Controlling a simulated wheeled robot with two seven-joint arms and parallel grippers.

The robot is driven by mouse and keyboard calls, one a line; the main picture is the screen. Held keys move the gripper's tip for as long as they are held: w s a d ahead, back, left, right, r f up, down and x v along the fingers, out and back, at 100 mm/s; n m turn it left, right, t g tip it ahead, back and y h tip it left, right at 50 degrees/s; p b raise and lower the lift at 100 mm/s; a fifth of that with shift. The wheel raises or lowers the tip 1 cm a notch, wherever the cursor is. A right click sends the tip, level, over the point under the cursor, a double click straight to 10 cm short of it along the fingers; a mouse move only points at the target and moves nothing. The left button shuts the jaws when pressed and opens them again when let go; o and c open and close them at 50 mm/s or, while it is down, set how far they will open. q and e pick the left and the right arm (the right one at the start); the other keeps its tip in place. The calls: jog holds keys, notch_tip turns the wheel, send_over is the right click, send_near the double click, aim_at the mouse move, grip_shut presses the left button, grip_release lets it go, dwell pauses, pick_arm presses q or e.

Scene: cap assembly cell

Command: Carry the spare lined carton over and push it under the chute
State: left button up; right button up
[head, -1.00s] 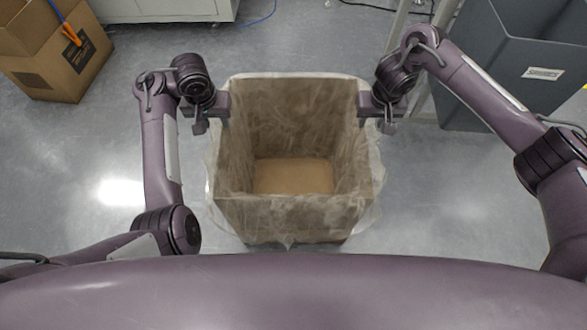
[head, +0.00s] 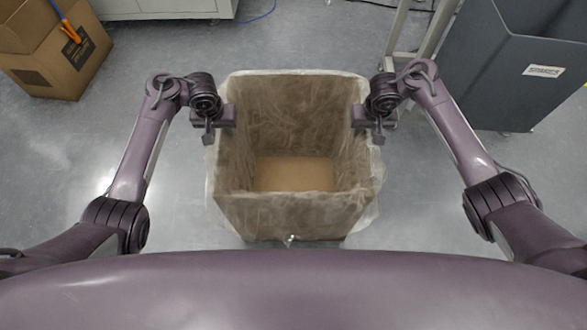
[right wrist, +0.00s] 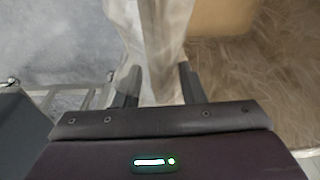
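The lined carton (head: 285,212) stands upright in the middle of the head view, open at the top, its translucent liner folded over the rim. It looks empty inside. My left gripper (head: 219,123) is at its left rim; its fingertips are too small there to judge. My right gripper (head: 370,124) is at its right rim. In the right wrist view the right gripper's fingers (right wrist: 160,80) stand apart on either side of the lined wall (right wrist: 160,45), with a gap that looks wider than the wall. No chute can be made out.
A grey bin (head: 505,75) with a white label stands at the upper right, beside a light metal frame (head: 408,40). A brown cardboard box (head: 75,62) is at the upper left. A white cabinet (head: 165,8) is at the back. Floor on both sides of the carton is clear.

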pick_arm(q)
jog(key=shift+w+f, duration=0.1)
jog(key=shift+f, duration=0.45)
pick_arm(e)
jog(key=shift+w+f, duration=0.15)
jog(key=shift+f, duration=0.4)
pick_arm(q)
grip_shut()
pick_arm(e)
grip_shut()
pick_arm(q)
jog(key=shift+a+r, duration=0.1)
pick_arm(e)
jog(key=shift+r, duration=0.1)
